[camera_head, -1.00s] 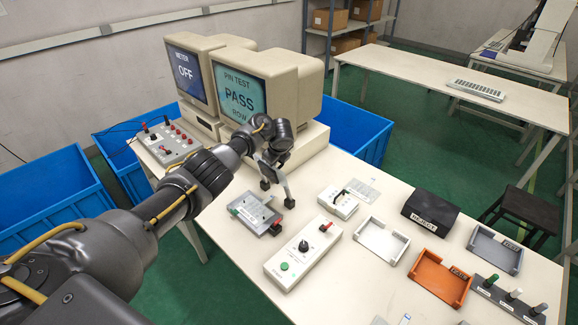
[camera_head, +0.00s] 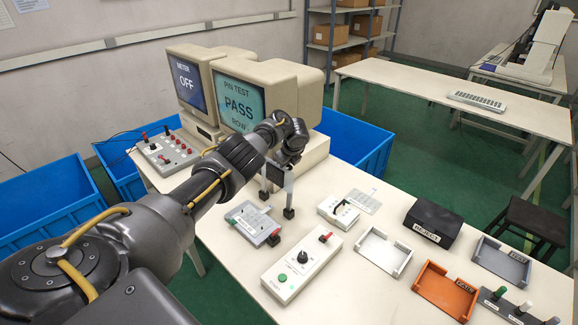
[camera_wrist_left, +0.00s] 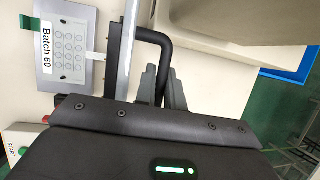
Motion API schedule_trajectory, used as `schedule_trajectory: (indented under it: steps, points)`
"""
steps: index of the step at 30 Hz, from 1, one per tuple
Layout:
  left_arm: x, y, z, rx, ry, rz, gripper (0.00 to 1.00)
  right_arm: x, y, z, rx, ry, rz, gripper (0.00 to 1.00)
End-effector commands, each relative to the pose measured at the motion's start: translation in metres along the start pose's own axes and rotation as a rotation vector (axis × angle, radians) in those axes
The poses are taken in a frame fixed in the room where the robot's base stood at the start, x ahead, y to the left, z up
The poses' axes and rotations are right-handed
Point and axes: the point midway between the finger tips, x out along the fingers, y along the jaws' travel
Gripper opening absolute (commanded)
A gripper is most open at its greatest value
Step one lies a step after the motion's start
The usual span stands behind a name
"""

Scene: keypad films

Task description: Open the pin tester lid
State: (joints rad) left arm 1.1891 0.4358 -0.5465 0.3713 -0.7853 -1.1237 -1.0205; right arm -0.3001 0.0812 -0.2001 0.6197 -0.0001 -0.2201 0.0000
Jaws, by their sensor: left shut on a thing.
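The pin tester (camera_head: 250,224), a grey plate holding a keypad film, lies flat on the table. In the left wrist view, the tester (camera_wrist_left: 72,88) shows the film with a "Batch 60" label, uncovered. The lid (camera_head: 289,190) seems to be the frame of two grey bars on black blocks at the tester's far right edge; it stands about upright. My left gripper (camera_head: 278,168) is at the top of this frame, shut on the lid. The wrist view shows the lid's grey bar (camera_wrist_left: 126,45) and a black bar beside the fingers (camera_wrist_left: 162,85). The exact grip is partly hidden.
Monitors reading "PIN TEST PASS" (camera_head: 240,102) and "METER OFF" (camera_head: 187,80) stand behind my arm. A white control box (camera_head: 302,264), a small white device (camera_head: 338,210), a black reject box (camera_head: 433,222) and trays (camera_head: 385,252) stand to the right.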

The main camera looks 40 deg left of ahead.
Motion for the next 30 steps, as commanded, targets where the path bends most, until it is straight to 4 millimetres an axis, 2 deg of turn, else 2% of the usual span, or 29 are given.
schedule_trajectory:
  steps: [8,9,10,20,23,30]
  points:
    - [-0.001,-0.001,0.001,-0.002,-0.001,-0.001,0.00,0.000,0.000,-0.001,0.000,0.001,0.000,0.36]
    - [-0.001,-0.001,0.001,-0.002,-0.001,-0.001,0.16,0.000,0.000,-0.001,0.000,0.001,0.000,0.36]
    - [-0.001,-0.001,0.001,-0.002,-0.002,-0.001,0.20,0.000,0.000,-0.001,0.000,0.001,0.000,0.36]
    - [-0.004,-0.002,0.000,0.001,0.000,-0.001,0.20,-0.002,-0.001,-0.001,0.000,0.002,-0.001,0.36]
    - [-0.015,-0.002,0.001,0.000,0.001,-0.003,0.20,-0.007,-0.001,-0.002,0.001,0.002,-0.001,0.36]
    - [-0.061,-0.002,0.001,0.002,-0.001,-0.005,0.20,-0.017,-0.001,-0.003,0.001,0.002,-0.002,0.36]
